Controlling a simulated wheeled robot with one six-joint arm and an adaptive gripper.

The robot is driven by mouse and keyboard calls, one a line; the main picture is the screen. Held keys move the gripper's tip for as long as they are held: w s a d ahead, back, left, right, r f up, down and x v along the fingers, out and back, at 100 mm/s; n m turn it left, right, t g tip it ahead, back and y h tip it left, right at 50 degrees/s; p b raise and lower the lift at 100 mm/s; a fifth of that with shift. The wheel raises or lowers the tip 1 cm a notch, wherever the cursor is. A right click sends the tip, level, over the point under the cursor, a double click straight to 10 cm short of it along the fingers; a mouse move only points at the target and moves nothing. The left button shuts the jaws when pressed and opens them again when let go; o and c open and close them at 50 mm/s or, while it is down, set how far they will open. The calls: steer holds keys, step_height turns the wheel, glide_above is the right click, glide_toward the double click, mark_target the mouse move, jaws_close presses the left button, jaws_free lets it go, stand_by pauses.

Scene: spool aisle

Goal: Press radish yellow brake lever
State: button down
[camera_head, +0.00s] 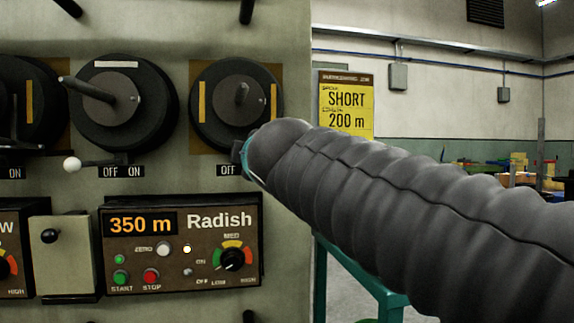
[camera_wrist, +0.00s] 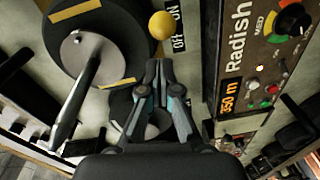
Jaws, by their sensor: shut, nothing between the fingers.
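The yellow ball knob (camera_wrist: 162,25) of the brake lever shows in the wrist view, beside an OFF/ON label (camera_wrist: 178,30). My gripper (camera_wrist: 158,66) is shut and empty, its fingertips just short of the knob in the picture; I cannot tell the depth gap. The Radish panel (camera_head: 182,245) reads 350 m in the head view, with one green and one red button and a dial. It also shows at the right of the wrist view (camera_wrist: 240,72). In the head view my arm hides the yellow knob and most of my gripper.
A white-knobbed lever (camera_head: 72,164) sits by the OFF ON label left of centre. Black spool discs with yellow marks and protruding spindles (camera_head: 102,92) stand out from the machine face. A yellow sign (camera_head: 346,106) reads SHORT 200 m. A teal frame (camera_head: 360,275) stands at right.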

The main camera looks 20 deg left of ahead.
steer(key=w+d+v, duration=0.1)
steer(key=v, duration=0.9)
steer(key=shift+d, duration=0.55)
steer(key=shift+r, duration=0.15)
